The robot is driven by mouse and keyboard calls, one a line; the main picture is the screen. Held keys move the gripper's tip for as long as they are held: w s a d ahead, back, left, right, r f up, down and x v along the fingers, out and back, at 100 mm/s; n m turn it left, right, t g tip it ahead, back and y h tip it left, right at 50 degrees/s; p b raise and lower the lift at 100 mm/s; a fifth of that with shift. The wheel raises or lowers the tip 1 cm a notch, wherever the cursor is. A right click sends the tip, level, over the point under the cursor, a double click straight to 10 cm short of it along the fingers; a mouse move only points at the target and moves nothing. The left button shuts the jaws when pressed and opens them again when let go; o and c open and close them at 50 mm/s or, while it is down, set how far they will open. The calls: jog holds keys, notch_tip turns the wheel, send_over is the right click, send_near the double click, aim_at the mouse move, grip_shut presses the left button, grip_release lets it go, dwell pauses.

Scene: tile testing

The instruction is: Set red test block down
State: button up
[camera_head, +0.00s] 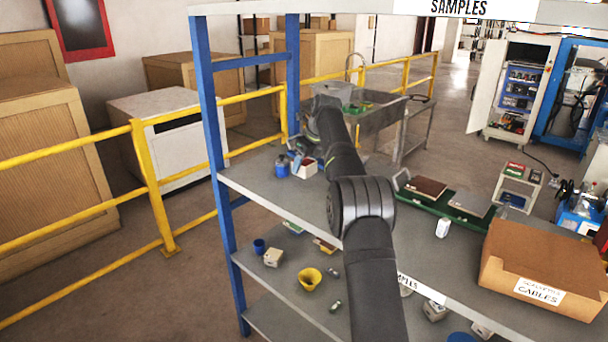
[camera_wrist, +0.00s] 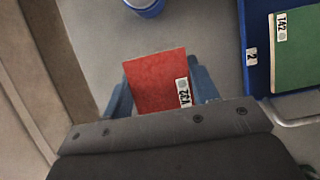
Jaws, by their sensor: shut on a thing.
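The red test block (camera_wrist: 155,80), with a white label on its right side, sits between the two blue fingers of my gripper (camera_wrist: 162,92) in the wrist view. The jaws are shut on it. In the head view my gripper (camera_head: 298,158) is at the left end of the grey shelf (camera_head: 262,182), and the red block (camera_head: 310,163) shows small beside the fingers. I cannot tell whether the block touches the shelf. My wrist hides its near part in the wrist view.
A blue cup (camera_wrist: 146,6) stands just beyond the block. A blue panel or tray (camera_wrist: 258,75) with a green labelled block (camera_wrist: 296,52) is at the right.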

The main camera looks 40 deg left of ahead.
aim_at(304, 174)
jog(key=shift+f, duration=2)
jog(key=shift+f, duration=0.15)
jog(key=o, duration=1.4)
jog(key=shift+c, duration=0.2)
jog(key=v, duration=1.2)
